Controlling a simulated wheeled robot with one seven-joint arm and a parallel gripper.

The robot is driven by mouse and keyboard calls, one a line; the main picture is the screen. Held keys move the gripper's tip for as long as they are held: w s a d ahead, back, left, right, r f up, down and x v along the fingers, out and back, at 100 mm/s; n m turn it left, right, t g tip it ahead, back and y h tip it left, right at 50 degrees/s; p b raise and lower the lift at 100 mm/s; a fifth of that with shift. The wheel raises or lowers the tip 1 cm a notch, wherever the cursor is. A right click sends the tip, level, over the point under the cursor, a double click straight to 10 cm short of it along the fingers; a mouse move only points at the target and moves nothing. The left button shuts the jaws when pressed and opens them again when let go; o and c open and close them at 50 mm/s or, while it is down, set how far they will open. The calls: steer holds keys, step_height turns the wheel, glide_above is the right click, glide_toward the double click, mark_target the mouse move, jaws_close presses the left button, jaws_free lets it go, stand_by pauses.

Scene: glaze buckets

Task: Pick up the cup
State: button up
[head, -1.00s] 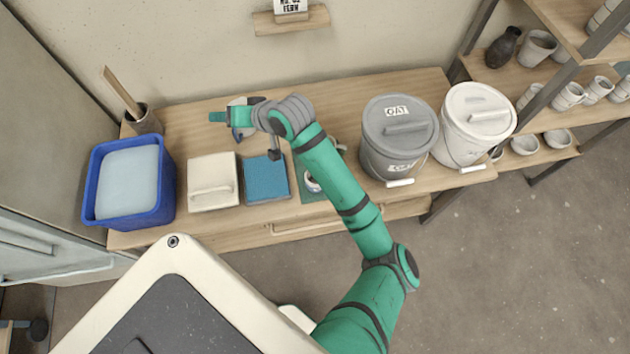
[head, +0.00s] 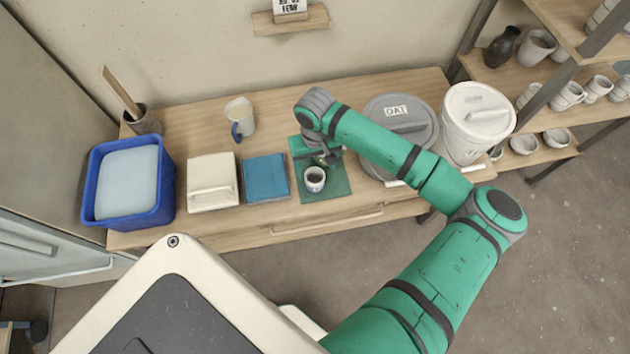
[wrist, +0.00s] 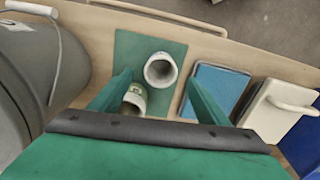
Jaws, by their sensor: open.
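A small white cup with a dark inside (head: 315,179) stands upright on a green mat (head: 335,189). It also shows in the wrist view (wrist: 160,70), between my fingertips in the picture. A second pale cup with a greenish mark (wrist: 134,99) is close to it on the mat, partly covered by one finger; in the head view my gripper hides it. My gripper (head: 322,157) is open and empty, over the back of the mat. Its fingers also show in the wrist view (wrist: 158,78), spread apart. I cannot tell the height above the cups.
A pale mug with a blue handle (head: 241,117) stands at the back. A blue block (head: 265,178), a white lidded box (head: 212,182) and a blue tub (head: 166,187) are to the left. A grey bucket (head: 375,107) and a white bucket (head: 478,121) are to the right.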

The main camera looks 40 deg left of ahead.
mark_target(314, 177)
steer(key=shift+a+f, duration=0.1)
steer(key=shift+f, duration=3.65)
steer(key=c, duration=1.2)
steer(key=shift+r, duration=0.1)
